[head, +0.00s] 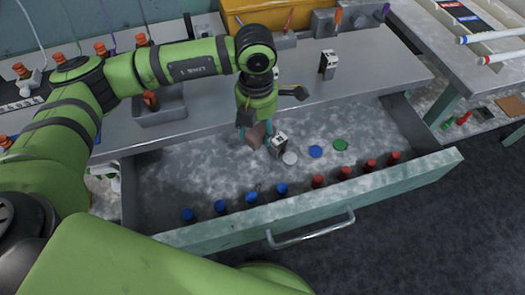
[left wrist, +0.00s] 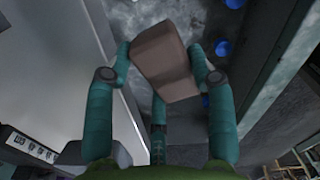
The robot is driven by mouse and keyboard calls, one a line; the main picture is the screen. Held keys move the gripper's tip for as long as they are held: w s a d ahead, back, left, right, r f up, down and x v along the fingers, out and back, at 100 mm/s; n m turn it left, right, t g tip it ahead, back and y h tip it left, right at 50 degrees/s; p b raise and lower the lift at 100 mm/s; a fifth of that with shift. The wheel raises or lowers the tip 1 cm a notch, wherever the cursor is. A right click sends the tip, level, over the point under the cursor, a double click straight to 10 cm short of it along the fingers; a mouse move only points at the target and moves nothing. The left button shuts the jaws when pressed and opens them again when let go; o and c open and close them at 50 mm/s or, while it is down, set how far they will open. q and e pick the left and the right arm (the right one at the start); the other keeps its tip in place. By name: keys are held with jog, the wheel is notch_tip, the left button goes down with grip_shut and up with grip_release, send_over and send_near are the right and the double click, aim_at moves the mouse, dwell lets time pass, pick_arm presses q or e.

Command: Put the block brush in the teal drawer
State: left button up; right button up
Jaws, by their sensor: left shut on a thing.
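The teal drawer (head: 385,187) is pulled open below the bench, with its metal handle toward me. My left gripper (head: 256,128) is over the open drawer, with its fingers pointing down. It is shut on a brown block, the block brush (head: 256,136). In the left wrist view the block brush (left wrist: 165,62) sits between the teal fingers of the left gripper (left wrist: 163,75), tilted, above the grey drawer floor. Bristles cannot be made out. The head view does not show clearly whether the block touches the drawer floor. My right gripper is not in view.
Blue caps (head: 221,207) and red caps (head: 345,172) line the drawer's front. White (head: 290,158), blue (head: 315,151) and green (head: 340,144) discs and a small black-and-white device (head: 278,142) lie near the gripper. A grey tray (head: 160,108) stands on the bench. The drawer's left floor is mostly bare.

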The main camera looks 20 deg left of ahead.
pick_arm(q)
jog(key=p, duration=0.1)
send_over(258, 165)
notch_tip(258, 165, down, 8)
notch_tip(258, 165, down, 5)
jog(key=shift+w+f+p, duration=0.1)
jog(key=shift+p, duration=0.2)
jog(key=shift+f, duration=0.15)
jog(key=o, duration=0.7)
jog(key=shift+r, duration=0.2)
notch_tip(258, 165, up, 12)
jog(key=shift+r+b, duration=0.1)
jog(key=shift+b, duration=0.95)
